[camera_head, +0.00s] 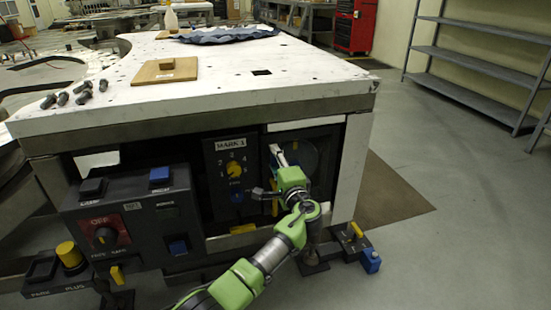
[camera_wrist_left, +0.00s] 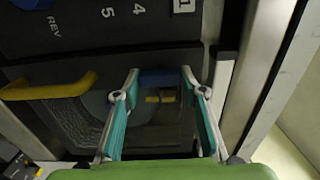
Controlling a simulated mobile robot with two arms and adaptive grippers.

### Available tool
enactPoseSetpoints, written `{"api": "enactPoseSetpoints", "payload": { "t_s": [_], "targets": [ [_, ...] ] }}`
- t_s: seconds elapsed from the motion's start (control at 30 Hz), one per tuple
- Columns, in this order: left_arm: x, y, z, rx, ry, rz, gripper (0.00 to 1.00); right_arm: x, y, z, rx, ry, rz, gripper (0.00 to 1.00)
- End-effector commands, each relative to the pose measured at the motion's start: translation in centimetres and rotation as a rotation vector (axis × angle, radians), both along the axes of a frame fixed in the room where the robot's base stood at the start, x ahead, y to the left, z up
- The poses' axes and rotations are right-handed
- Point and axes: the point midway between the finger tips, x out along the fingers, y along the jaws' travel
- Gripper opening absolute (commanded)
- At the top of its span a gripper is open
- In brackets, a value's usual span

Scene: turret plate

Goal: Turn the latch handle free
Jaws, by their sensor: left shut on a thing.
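My left gripper (camera_head: 284,160) reaches into the dark recess at the front of the white-topped bench. In the left wrist view, its two fingers (camera_wrist_left: 160,76) stand on either side of a blue piece (camera_wrist_left: 158,79), which I take to be the latch handle, and are shut on it. A yellow part (camera_wrist_left: 160,98) shows just below the blue piece, between the fingers. In the head view my gripper hides the handle. My right gripper is not in view.
A yellow bar (camera_wrist_left: 50,88) lies left of my fingers. A dial panel marked MARK 1 (camera_head: 232,170) is left of my gripper; a control box (camera_head: 135,220) with OFF knob stands further left. The white bench post (camera_head: 352,170) is close right. Bolts (camera_head: 75,94) and a wooden plate (camera_head: 165,71) lie on top.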

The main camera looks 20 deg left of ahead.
Motion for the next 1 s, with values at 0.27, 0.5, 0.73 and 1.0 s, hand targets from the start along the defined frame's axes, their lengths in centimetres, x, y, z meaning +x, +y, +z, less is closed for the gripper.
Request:
{"api": "enactPoseSetpoints", "payload": {
  "t_s": [0.27, 0.5, 0.73, 1.0],
  "targets": [
    [0.01, -0.09, -0.07, 0.012, 0.008, -0.002, 0.17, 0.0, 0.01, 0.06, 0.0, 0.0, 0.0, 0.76],
    [0.0, -0.09, -0.08, 0.012, 0.008, -0.002, 0.49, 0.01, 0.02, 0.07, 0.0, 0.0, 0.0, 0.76],
    [0.0, -0.06, -0.05, 0.01, 0.007, -0.001, 0.56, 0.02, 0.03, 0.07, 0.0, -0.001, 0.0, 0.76],
    [-0.71, -0.59, -0.11, 0.009, 0.007, -0.002, 0.56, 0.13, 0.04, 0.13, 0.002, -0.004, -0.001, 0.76]
  ]
}}
